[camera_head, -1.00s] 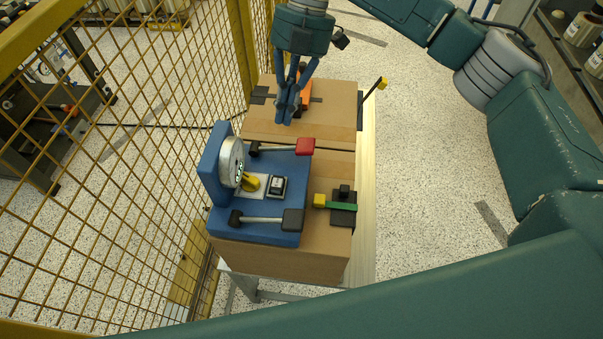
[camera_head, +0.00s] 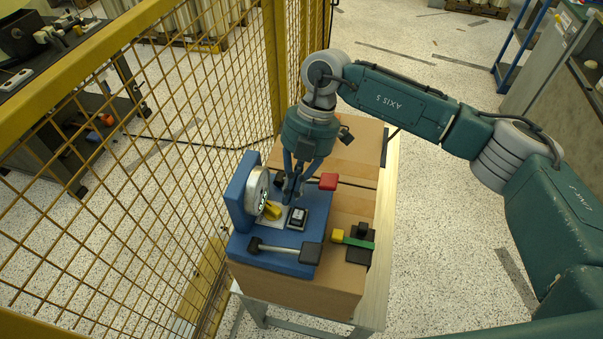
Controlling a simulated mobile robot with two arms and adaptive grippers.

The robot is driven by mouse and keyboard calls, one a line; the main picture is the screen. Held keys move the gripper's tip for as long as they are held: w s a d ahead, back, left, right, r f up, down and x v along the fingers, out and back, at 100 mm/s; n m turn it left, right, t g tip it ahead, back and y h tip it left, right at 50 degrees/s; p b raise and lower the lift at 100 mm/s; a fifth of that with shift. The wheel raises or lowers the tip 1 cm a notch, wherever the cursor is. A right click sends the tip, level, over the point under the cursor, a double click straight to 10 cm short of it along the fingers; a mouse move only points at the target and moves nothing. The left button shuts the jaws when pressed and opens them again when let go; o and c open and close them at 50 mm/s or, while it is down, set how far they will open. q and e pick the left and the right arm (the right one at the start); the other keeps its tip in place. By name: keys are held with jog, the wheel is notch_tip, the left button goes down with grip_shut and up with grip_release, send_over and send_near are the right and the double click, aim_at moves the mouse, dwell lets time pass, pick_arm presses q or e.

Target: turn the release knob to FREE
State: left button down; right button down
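The yellow release knob (camera_head: 273,211) sits on a pale plate on the blue fixture (camera_head: 240,212), beside the round silver dial (camera_head: 258,191). Its exact angle and any label are too small to read. My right gripper (camera_head: 292,198) points down just above the fixture, a little to the right of and behind the knob. Its fingers come together at the tips and hold nothing visible. It looks apart from the knob, though the gap in depth is hard to judge. My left gripper is not in view.
A black-and-white switch (camera_head: 297,217) is right of the knob. A red-handled lever (camera_head: 328,181) and a black-handled lever (camera_head: 311,252) flank it. Yellow mesh fencing (camera_head: 180,190) stands close on the left.

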jog(key=shift+s+a, duration=0.2)
jog(key=shift+s+a+f, duration=0.1)
jog(key=shift+s+a, duration=0.05)
jog(key=shift+s, duration=0.45)
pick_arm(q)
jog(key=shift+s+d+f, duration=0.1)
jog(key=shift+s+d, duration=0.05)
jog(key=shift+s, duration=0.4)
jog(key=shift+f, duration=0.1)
pick_arm(e)
jog(key=shift+w+a, duration=0.1)
